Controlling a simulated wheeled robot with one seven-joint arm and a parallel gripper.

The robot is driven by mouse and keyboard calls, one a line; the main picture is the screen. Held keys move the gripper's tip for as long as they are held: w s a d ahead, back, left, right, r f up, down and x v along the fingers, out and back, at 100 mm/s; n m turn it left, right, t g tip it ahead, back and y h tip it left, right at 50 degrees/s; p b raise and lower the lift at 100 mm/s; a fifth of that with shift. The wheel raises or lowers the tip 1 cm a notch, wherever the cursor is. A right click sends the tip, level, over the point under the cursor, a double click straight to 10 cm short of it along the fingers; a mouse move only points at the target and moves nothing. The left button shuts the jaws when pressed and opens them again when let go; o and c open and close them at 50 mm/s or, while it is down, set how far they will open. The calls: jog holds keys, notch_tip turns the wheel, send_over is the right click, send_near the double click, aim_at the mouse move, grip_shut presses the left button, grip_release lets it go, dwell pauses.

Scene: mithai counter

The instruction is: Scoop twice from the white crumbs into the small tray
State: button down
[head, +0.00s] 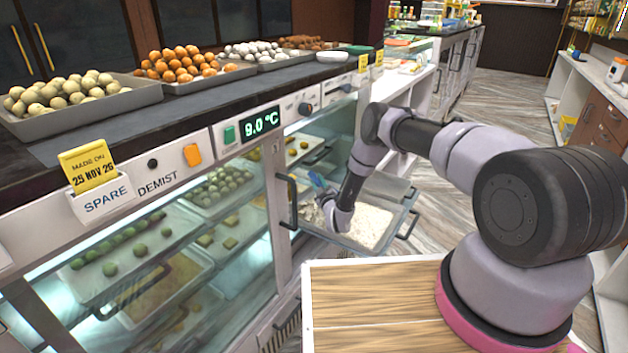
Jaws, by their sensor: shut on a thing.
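White crumbs (372,226) lie in a clear-walled, pulled-out bin (408,207) low in front of the counter. My gripper (326,203) is over the left part of this bin, pointing down. It is shut on a small tool with a blue part (317,181), which looks like a scoop. The tool's lower end is hidden or too small to make out, so I cannot tell whether it touches the crumbs or carries any. A grey flat surface (386,186) shows behind the crumbs; I cannot tell whether it is the small tray.
The glass-fronted counter (200,250) with sweets on its shelves stands close on the left. Trays of round sweets (85,100) line its top. A wood-grain surface (375,300) lies in front of the bin. Open floor (500,100) stretches behind my arm.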

jog(key=shift+m+t, duration=0.4)
jog(key=shift+t, duration=0.1)
jog(key=f, duration=0.1)
jog(key=s+d+f, duration=0.1)
jog(key=d+f, duration=0.1)
jog(key=f, duration=0.1)
jog(key=shift+s, duration=0.2)
jog(key=shift+n+g, duration=0.3)
jog(key=shift+g, duration=0.1)
jog(key=s+d+f, duration=0.1)
jog(key=s+d, duration=0.1)
jog(key=d, duration=0.1)
jog(key=shift+f, duration=0.4)
jog(key=s+d+f+n+g, duration=0.2)
jog(key=shift+d+f+h, duration=0.15)
jog(key=shift+f+h, duration=0.15)
jog(key=shift+h, duration=0.1)
notch_tip(320, 180, down, 2)
jog(key=shift+d+f+n+g+h, duration=0.1)
jog(key=shift+n+g+h, duration=0.2)
jog(key=shift+n+g, duration=0.55)
jog(key=r, duration=0.3)
jog(key=w+a+r, duration=0.1)
jog(key=r, duration=0.7)
jog(key=shift+w+a+r, duration=0.15)
jog(key=shift+w+a, duration=0.05)
jog(key=shift+a, duration=0.2)
